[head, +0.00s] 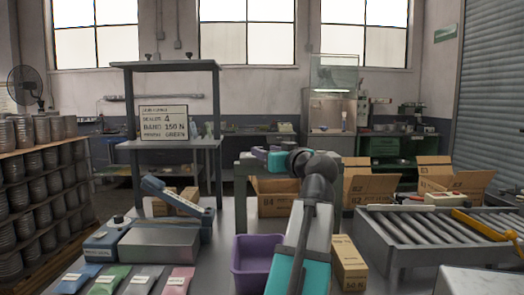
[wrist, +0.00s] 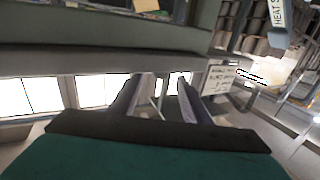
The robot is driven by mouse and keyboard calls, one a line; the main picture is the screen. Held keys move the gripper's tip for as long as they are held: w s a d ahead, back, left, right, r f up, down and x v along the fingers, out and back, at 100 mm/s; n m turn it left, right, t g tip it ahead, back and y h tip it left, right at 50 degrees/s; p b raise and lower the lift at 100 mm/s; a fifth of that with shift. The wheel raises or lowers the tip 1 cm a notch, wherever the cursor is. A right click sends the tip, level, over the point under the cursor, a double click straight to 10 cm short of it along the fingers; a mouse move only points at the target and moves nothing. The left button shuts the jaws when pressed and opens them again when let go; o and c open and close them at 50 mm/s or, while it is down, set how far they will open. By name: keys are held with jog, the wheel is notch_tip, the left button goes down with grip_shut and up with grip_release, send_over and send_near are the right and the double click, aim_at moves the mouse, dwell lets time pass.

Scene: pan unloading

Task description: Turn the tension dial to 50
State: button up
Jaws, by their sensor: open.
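A blue device (head: 107,241) stands on the near table at the left, with a small round knob (head: 118,218) on top and a pale label on its front. I cannot read numbers on the knob or tell whether it is the tension dial. A pale box (head: 445,199) with a small red part sits at the far right; its details are too small to tell. My gripper (head: 258,153) is raised over the middle of the table, apart from both. Its two purple-grey fingers (wrist: 163,82) are apart in the wrist view, with nothing between them.
A purple bin (head: 240,268) and cardboard boxes (head: 372,187) are near my arm. A roller conveyor (head: 440,235) is at the right. A sign (head: 163,123) reading "BAND 150 N" stands on a shelf. Several coloured packets (head: 112,279) lie at the front left. Stacked cans (head: 35,160) are further left.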

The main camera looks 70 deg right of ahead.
jog(key=v, duration=0.8)
jog(key=shift+s+a, duration=0.2)
jog(key=shift+s, duration=0.05)
